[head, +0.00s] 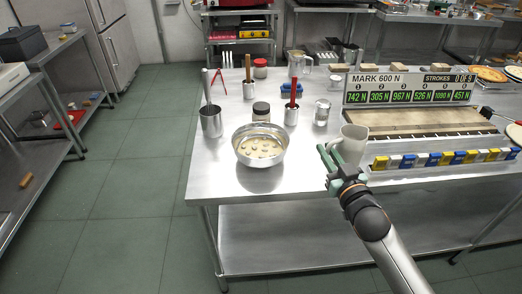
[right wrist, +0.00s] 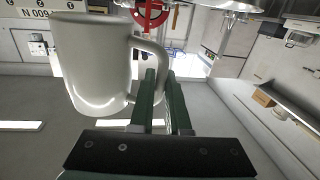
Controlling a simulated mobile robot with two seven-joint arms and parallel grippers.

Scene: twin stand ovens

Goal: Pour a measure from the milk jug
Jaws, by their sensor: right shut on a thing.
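The white milk jug (head: 354,146) is in my right gripper (head: 332,165), above the front edge of the steel table, right of the bowl. It looks close to upright; its contents cannot be seen. In the right wrist view the white jug (right wrist: 92,65) fills the upper left, and the green fingers of my right gripper (right wrist: 160,88) are at its handle. A steel bowl (head: 240,150) with pale, lumpy batter (head: 262,147) stands on the table, left of and apart from the jug. My left gripper is not in view.
Behind the bowl stand a dark-lidded jar (head: 261,112), a steel pot (head: 211,122), a container with a red-handled tool (head: 291,114) and a glass jar (head: 322,113). A display board (head: 410,90) and a row of coloured blocks (head: 440,159) are at right. The table's front left is clear.

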